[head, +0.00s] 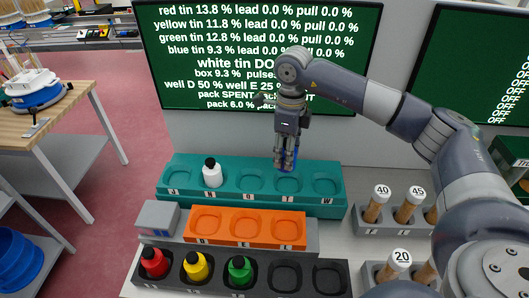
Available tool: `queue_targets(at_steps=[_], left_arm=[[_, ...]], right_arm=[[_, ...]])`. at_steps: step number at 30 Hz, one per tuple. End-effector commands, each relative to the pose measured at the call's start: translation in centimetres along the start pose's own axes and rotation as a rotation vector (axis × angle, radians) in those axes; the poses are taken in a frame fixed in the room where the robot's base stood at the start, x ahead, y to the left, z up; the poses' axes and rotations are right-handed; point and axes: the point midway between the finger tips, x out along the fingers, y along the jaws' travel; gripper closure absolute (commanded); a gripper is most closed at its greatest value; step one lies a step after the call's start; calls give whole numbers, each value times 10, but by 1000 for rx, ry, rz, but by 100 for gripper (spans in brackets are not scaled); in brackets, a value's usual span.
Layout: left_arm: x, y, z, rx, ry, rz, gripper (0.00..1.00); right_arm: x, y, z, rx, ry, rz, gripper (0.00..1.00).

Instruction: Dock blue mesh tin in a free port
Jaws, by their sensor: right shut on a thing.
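My right gripper (286,164) points down over the teal dock (166,190) at the back of the bench. It is shut on the blue mesh tin (293,157), of which only blue slivers show between and beside the fingers. The tin is just above or at the fourth port from the left; I cannot tell if it touches. A white tin (212,176) with a black top stands upright in the second port. The other ports of the teal dock look empty. My left gripper is not in view.
An orange tray (245,241) with several empty wells lies in front of the dock, beside a grey box (157,217). A black rack (215,291) holds red (154,263), yellow (196,266) and green tins (240,271). Numbered wooden-handled items (375,206) stand at right. A screen (180,60) is behind.

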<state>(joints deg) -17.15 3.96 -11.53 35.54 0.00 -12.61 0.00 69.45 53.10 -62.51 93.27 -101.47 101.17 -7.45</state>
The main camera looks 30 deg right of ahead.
Motion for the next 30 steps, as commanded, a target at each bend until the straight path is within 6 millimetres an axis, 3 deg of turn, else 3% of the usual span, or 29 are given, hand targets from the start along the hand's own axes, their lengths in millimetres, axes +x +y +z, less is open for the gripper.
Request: queue_targets(at_steps=[19,30], left_arm=[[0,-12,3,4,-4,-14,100],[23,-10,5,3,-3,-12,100]], right_arm=[[0,-7,-8,-37,1,-5,90],[31,-7,-8,-37,1,-5,90]])
